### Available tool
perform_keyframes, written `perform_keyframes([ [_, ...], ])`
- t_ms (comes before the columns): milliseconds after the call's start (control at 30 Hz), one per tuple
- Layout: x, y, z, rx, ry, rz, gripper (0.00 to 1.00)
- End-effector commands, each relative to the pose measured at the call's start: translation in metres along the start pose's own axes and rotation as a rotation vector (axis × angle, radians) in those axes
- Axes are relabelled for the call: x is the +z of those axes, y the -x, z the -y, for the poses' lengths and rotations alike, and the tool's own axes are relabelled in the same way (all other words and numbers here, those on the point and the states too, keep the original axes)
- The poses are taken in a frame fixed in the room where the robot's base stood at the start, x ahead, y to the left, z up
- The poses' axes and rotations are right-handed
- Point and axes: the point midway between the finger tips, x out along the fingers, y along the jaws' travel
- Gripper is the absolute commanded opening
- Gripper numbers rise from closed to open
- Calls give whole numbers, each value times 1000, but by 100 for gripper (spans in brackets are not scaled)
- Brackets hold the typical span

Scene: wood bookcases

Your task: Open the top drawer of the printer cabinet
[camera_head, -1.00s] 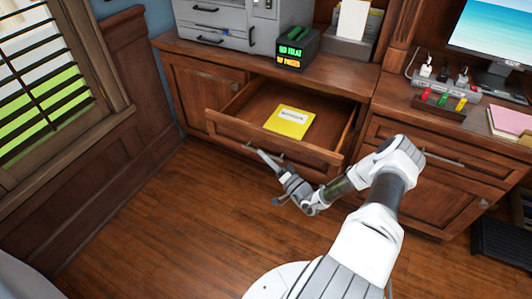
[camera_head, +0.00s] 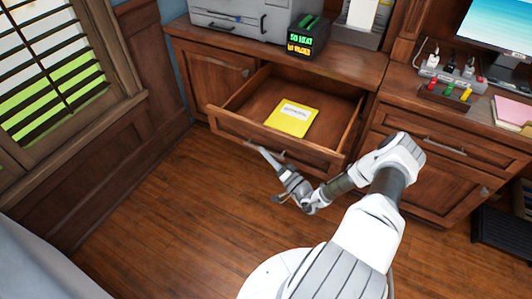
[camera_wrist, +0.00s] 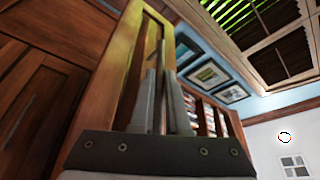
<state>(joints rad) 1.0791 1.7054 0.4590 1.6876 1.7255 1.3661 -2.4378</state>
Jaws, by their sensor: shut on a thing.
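The printer cabinet (camera_head: 337,65) is wood, with its top drawer (camera_head: 228,122) pulled well out. A yellow booklet (camera_head: 291,120) with a white label lies inside the drawer. My gripper (camera_head: 264,153) is at the middle of the drawer front, shut on its handle (camera_head: 282,154). The fingers partly cover the handle.
A grey printer (camera_head: 235,20) and a black box with a green display (camera_head: 306,38) stand on the cabinet top. A desk with another drawer (camera_head: 425,142) is at the right. A window (camera_head: 50,70) is at the left.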

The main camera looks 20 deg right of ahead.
Motion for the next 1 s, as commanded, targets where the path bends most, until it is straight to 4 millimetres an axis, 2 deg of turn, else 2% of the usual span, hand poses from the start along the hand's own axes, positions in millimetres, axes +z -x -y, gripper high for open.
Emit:
perform_keyframes([
  [133,0,1,-1,2,0,1,0],
  [167,0,1,-1,2,0,1,15],
  [300,0,1,-1,2,0,1,41],
  [333,0,0,-1,2,0,1,44],
  [600,0,1,0,1,0,0,44],
  [733,0,8,0,3,0,0,44],
  [867,-1,30,0,4,-1,-2,44],
  [1000,-1,64,0,5,-2,-2,44],
])
